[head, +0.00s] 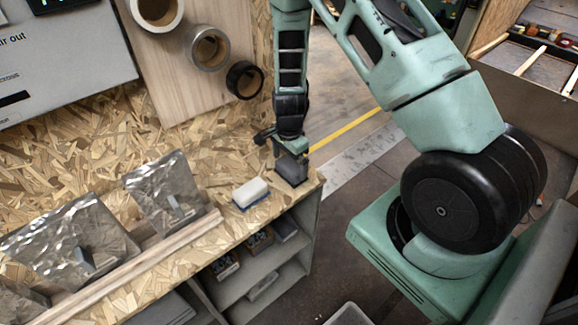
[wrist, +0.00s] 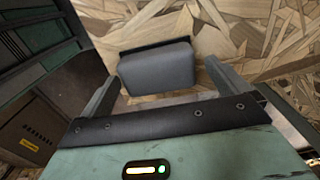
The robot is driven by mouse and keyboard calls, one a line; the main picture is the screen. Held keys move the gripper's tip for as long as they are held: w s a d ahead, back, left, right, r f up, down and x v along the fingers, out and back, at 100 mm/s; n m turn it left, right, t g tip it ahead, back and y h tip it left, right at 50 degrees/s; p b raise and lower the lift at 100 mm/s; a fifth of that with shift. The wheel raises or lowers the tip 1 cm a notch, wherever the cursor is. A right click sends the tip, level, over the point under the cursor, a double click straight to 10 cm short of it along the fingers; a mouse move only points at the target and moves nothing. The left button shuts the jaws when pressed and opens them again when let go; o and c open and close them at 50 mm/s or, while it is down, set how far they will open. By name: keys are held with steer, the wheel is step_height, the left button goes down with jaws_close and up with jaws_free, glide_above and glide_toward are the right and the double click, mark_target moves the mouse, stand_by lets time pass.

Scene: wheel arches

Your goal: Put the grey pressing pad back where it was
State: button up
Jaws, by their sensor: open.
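The grey pressing pad (wrist: 155,70) is a rounded grey block with a dark edge, resting on the chipboard bench top in the wrist view. In the head view the pad (head: 291,171) is at the bench's near right corner, partly hidden by my gripper (head: 288,147). My gripper (wrist: 163,76) is open, pointing down, with one finger on each side of the pad. I cannot tell whether the fingers touch it.
A white block with a blue base (head: 251,193) lies just left of the pad. A wooden strip (head: 140,265) and crinkled silvery packets (head: 165,190) lie further left. Shelves (head: 265,275) are below the bench edge.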

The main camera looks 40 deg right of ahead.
mark_target(289, 165)
step_height(289, 165, up, 10)
steer(key=b, duration=0.1)
steer(key=s+a+r+n+y, duration=0.1)
steer(key=s+a+r+n, duration=0.3)
steer(key=a, duration=0.4)
steer(key=s+a+r+n+y, duration=0.1)
steer(key=s+a+r+n, duration=0.1)
steer(key=a+r+n, duration=0.45)
steer(key=s+a+r+n, duration=0.2)
steer(key=s+a+n, duration=0.3)
steer(key=s+n, duration=0.2)
steer(key=s+a+r+n+h, duration=0.1)
steer(key=s+a+r+n, duration=0.2)
steer(key=s+a+n, duration=0.2)
steer(key=shift+s+n, duration=1.45)
steer(key=shift+s, duration=1.7)
